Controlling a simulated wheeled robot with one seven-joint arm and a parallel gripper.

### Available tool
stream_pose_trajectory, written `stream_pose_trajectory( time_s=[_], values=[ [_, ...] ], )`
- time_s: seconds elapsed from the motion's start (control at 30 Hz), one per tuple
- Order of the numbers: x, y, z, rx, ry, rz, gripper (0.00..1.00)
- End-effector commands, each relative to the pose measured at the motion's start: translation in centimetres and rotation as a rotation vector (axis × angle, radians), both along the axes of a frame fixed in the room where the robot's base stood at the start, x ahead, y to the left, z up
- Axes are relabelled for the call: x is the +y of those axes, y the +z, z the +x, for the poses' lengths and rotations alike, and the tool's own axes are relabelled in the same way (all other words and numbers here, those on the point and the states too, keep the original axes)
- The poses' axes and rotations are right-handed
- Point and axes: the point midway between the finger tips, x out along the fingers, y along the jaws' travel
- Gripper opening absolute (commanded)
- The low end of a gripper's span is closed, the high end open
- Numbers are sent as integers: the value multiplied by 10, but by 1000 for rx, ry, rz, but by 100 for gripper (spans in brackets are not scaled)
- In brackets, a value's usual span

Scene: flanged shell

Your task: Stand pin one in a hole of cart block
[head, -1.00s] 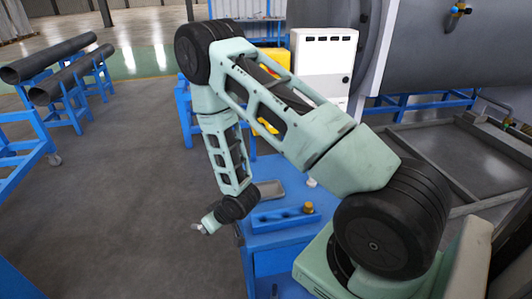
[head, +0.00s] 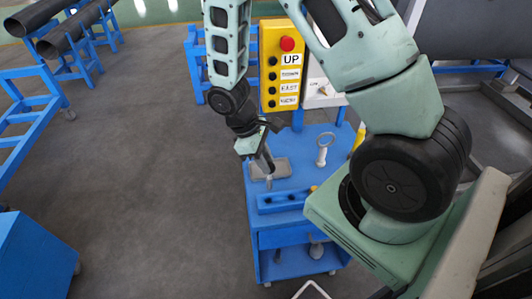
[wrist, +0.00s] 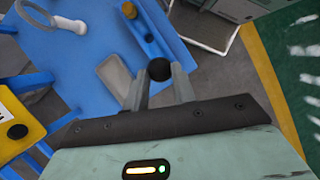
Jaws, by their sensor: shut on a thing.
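My gripper (head: 267,168) is shut on a pin, which I take to be pin one. Its dark round end (wrist: 158,69) shows between the fingertips in the wrist view. In the head view the pin (head: 269,183) hangs below the fingers, just behind the cart block. The cart block (head: 281,201) is a long blue bar on the blue cart, with dark holes in its top. An orange-yellow pin head (head: 313,188) stands at its right end. The block also shows in the wrist view (wrist: 148,38), ahead of the fingers and apart from the held pin.
A shallow grey tray (head: 284,168) lies on the cart top behind the block, close to my gripper. A yellow button box (head: 280,62) is behind. Open floor lies left of the cart.

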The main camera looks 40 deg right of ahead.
Motion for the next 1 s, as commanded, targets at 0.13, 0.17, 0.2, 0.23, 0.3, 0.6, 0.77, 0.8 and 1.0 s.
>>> stream_pose_trajectory(
  time_s=[0.13, 0.17, 0.2, 0.23, 0.3, 0.6, 0.77, 0.8, 1.0],
  values=[
    [0, -1, 0, -1, -1, 0, 0],
    [0, -1, 0, -1, -1, 0, 0],
    [0, -1, 0, -1, -1, 0, 0],
    [0, 0, 0, -1, -1, 0, 0],
    [0, 1, 0, -1, -1, 2, 0],
    [1, -10, 1, -2, -3, 3, 0],
    [1, -25, 1, -2, -3, 3, 0],
    [1, -29, 1, -2, -3, 3, 0],
    [0, -46, 1, -2, -4, 2, 0]
  ],
)
